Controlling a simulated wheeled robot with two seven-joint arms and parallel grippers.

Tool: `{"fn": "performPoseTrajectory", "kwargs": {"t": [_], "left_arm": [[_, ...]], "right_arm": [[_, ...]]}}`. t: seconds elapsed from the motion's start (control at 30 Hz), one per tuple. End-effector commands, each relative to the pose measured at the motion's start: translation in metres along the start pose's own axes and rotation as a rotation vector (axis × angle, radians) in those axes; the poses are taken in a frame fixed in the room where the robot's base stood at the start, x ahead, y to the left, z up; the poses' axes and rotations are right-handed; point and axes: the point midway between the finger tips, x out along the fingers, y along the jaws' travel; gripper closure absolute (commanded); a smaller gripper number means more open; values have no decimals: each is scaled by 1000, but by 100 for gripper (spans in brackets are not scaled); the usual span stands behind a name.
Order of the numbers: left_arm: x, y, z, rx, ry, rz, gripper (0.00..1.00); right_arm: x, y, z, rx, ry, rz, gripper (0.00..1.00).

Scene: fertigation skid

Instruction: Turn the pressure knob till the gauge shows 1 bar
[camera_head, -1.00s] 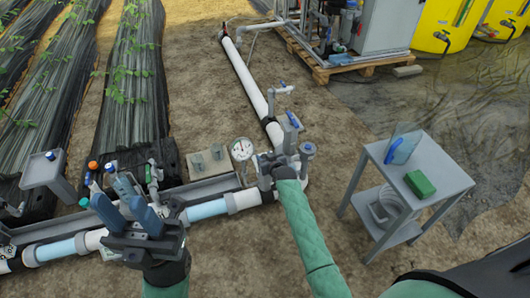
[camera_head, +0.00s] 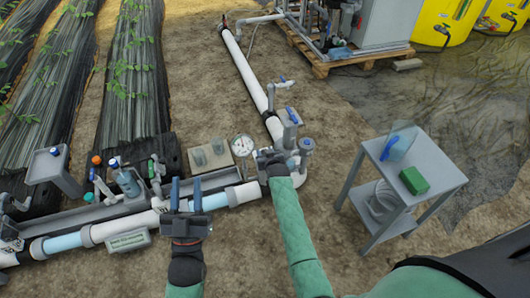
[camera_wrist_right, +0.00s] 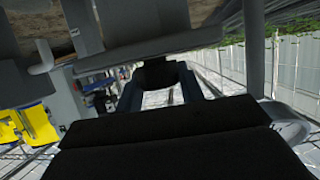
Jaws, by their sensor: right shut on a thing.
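The pressure gauge (camera_head: 242,146) has a round white dial and stands upright above the pipe. Its needle is too small to read. My right gripper (camera_head: 268,158) is at the pipe fittings just right of the gauge. In the right wrist view its two blue fingers (camera_wrist_right: 161,88) are shut on a dark round knob (camera_wrist_right: 158,73); in the head view the gripper hides this knob. My left gripper (camera_head: 186,192) is in front of the pipe, left of the gauge. Its two blue fingers point up, apart, with nothing between them.
Blue-handled valves (camera_head: 291,117) rise close behind and right of my right gripper. The white pipe (camera_head: 240,194) runs across below the gauge. A grey side table (camera_head: 440,176) with a green box (camera_head: 414,181) stands at the right. A bottle (camera_head: 128,183) stands in the grey trough at left.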

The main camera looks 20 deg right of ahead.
Motion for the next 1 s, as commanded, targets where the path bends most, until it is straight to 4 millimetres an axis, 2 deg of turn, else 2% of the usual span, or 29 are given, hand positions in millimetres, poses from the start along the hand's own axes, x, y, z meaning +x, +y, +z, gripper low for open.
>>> {"fn": "performPoseTrajectory", "kwargs": {"t": [0.2,0.23,0.3,0.33,0.77,0.83,0.9,1.0], "left_arm": [[0,0,-1,0,2,0,64],[0,0,-1,0,2,0,64],[0,0,-1,0,2,0,64],[0,0,-1,0,2,1,64],[0,0,1,-2,-11,1,64],[-1,0,7,-4,-34,-1,64],[-12,-2,32,-6,-109,-9,64],[-21,-2,50,-12,-176,-13,64]], "right_arm": [[0,3,-2,-1,3,3,85],[0,3,-2,-1,3,3,56],[0,3,-1,-1,2,3,42],[0,2,-1,-1,2,2,41],[-5,0,0,0,0,0,41],[-10,0,0,0,-1,0,41],[-16,1,0,0,0,0,41],[-25,1,0,0,0,0,41]]}}
